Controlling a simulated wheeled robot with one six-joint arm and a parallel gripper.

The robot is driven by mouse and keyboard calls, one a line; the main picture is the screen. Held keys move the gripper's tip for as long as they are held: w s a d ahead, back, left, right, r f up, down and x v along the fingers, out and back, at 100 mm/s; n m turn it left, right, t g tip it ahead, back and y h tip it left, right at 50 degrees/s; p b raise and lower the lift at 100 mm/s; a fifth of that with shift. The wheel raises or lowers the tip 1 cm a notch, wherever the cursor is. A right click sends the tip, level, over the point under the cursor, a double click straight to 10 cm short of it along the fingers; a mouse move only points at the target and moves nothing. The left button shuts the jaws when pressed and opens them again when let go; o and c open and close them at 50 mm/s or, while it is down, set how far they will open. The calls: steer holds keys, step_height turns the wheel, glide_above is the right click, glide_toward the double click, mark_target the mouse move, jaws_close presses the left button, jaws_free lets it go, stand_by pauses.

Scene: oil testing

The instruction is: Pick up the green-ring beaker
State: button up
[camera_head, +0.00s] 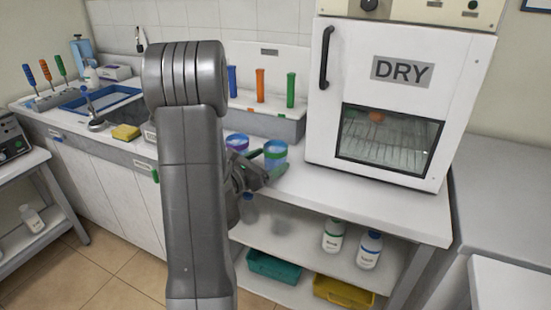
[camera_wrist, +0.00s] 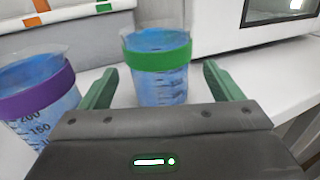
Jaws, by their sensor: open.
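The green-ring beaker (camera_wrist: 157,84) stands upright on the white counter in the wrist view, with blue liquid inside and a green band near its top. It also shows in the head view (camera_head: 275,158), right of my arm. My gripper (camera_wrist: 161,82) is open, with one green finger to the left of the beaker and one to the right. The beaker is between or just beyond the fingertips; the exact depth is hard to tell. In the head view my arm hides most of the gripper. A purple-ring beaker (camera_wrist: 38,105) stands left of the left finger.
The DRY oven (camera_head: 398,105) stands on the counter to the right. A rack (camera_head: 272,124) with blue, orange and green tubes is behind the beakers. A sink and yellow sponge (camera_head: 126,132) are to the left.

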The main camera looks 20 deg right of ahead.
steer(key=shift+x, duration=1.3)
steer(key=c, duration=1.1)
